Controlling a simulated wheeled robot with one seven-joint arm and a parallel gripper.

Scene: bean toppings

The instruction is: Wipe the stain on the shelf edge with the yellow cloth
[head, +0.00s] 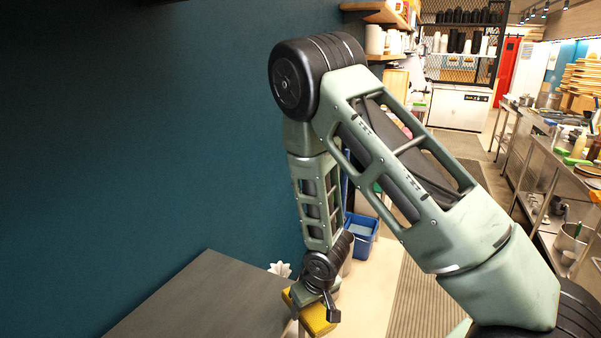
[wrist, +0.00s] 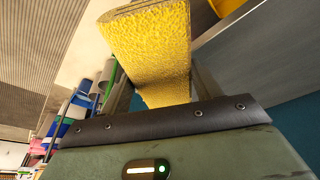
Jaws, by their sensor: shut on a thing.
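The yellow cloth (head: 316,316) looks like a thick, textured yellow block at the end of my arm in the head view. It fills the upper middle of the wrist view (wrist: 150,50). My gripper (head: 313,296) is shut on it, at the right end of the dark grey shelf top (head: 205,300). The shelf also shows at the upper right of the wrist view (wrist: 260,55). I cannot tell whether the cloth touches the shelf edge. No stain can be made out in either view; my arm and the cloth cover part of the edge.
A dark teal wall (head: 130,120) rises behind the shelf. A blue bucket (head: 361,238) stands on the floor beyond my forearm. Steel counters (head: 545,165) with kitchenware line the right side. A striped floor mat (head: 425,300) lies in the open aisle.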

